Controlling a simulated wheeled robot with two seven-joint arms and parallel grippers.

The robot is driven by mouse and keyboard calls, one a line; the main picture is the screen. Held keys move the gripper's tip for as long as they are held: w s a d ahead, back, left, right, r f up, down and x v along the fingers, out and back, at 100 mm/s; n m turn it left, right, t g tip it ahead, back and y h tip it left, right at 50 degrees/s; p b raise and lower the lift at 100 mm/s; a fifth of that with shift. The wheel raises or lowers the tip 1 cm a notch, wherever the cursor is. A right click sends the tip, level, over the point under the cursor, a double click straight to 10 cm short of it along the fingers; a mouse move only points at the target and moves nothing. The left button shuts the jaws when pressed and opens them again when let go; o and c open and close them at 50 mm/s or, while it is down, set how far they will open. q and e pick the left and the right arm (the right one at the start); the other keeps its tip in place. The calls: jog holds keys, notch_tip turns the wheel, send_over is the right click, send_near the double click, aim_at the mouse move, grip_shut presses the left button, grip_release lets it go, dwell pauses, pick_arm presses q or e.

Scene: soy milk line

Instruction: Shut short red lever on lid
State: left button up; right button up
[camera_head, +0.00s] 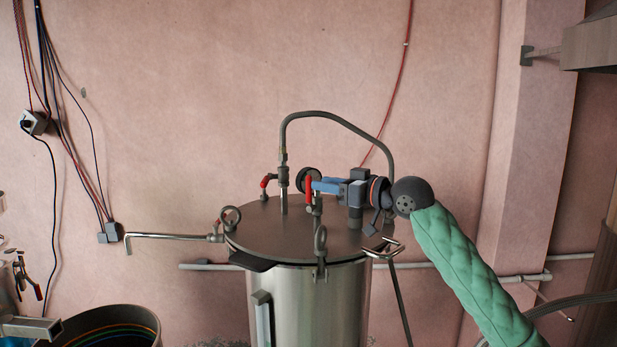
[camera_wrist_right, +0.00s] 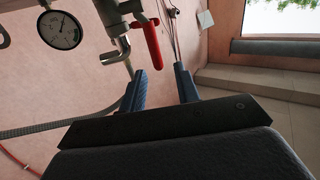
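A steel tank (camera_head: 308,300) stands in the middle of the head view, with a round lid (camera_head: 260,232) on top. A red lever (camera_head: 308,188) stands upright on a valve on the lid, at the tips of my right gripper (camera_head: 318,185). A second red lever (camera_head: 267,180) sits on a valve farther left. In the right wrist view, a red lever (camera_wrist_right: 151,42) hangs from a metal valve (camera_wrist_right: 112,30). Its end shows between the blue fingertips of my right gripper (camera_wrist_right: 159,70). The fingers are apart and do not visibly grip it.
A gauge (camera_wrist_right: 60,30) is close by in the right wrist view. A bent grey pipe (camera_head: 340,118) arches over the lid. Ring-headed clamps (camera_head: 320,240) line the lid's rim. A dark open vessel (camera_head: 105,318) stands at lower left. The wall behind carries cables.

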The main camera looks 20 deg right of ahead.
aim_at(310, 181)
jog(key=p+x, duration=0.2)
jog(key=x, duration=0.3)
jog(key=shift+w+p, duration=0.15)
jog(key=shift+p, duration=0.15)
jog(key=shift+w+f, duration=0.25)
jog(key=shift+w, duration=0.05)
jog(key=shift+s, duration=0.1)
jog(key=c, duration=0.5)
jog(key=shift+r, duration=0.1)
grip_shut()
